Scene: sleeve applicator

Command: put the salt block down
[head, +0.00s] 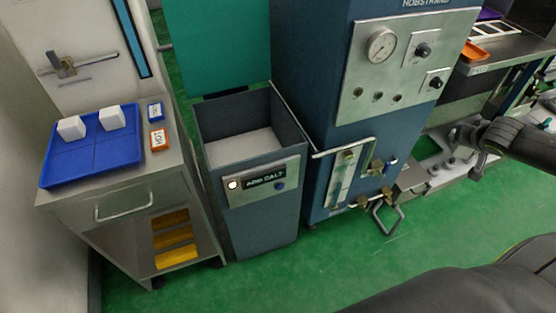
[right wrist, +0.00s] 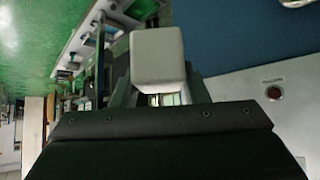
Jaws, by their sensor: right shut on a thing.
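A white salt block (right wrist: 158,60) is held between the fingers of my right gripper (right wrist: 160,82) in the right wrist view. The gripper is shut on it, and the block stands out beyond the dark gripper body. I cannot make out this block in the head view, where a dark arm part of mine enters from the right. Two more white blocks, a left one (head: 71,128) and a right one (head: 112,118), sit on a blue tray (head: 88,160) in the head view. My left gripper is not in view.
The tray is on a steel cabinet (head: 72,198) with blue and orange labelled tags. Beside it stands an open bin (head: 262,222) with an "ADD SALT" display and a lit lamp. A tall blue machine (head: 328,60) stands right of it. Green floor is clear in front.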

